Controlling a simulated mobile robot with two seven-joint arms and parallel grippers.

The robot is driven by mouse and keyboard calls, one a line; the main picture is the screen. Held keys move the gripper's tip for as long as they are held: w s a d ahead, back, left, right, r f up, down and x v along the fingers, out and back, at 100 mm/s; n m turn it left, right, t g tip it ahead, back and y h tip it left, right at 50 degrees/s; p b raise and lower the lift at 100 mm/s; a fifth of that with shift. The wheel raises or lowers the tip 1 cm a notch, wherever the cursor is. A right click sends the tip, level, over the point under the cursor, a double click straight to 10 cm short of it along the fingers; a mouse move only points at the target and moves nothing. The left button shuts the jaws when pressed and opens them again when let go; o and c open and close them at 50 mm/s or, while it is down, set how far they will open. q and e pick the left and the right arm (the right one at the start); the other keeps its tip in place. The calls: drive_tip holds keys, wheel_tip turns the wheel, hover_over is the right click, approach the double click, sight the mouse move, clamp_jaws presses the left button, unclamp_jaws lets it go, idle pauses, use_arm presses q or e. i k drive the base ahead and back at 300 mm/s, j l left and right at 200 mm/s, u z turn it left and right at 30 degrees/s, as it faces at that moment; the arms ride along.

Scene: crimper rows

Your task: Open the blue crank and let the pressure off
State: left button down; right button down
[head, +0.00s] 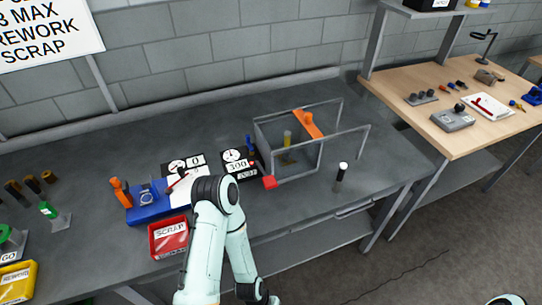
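A small blue upright piece (249,142) stands at the left side of a grey open-framed cage (319,170); it may be the blue crank, but it is too small to tell its position. A dial with a plate reading 300 (237,166) is just left of the cage. An orange bar (306,124) lies across the cage top, and a yellow cylinder (287,138) is inside. I see no gripper fingers.
A blue fixture (148,205) with an orange handle and a red SCRAP bin (169,238) stand left of my arm. A white-topped black post (342,172) stands right of the cage. The bench's right end is mostly clear; a wooden table (457,88) is beyond.

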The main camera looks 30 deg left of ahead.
sight(251, 147)
drive_tip(key=u, duration=1.4)
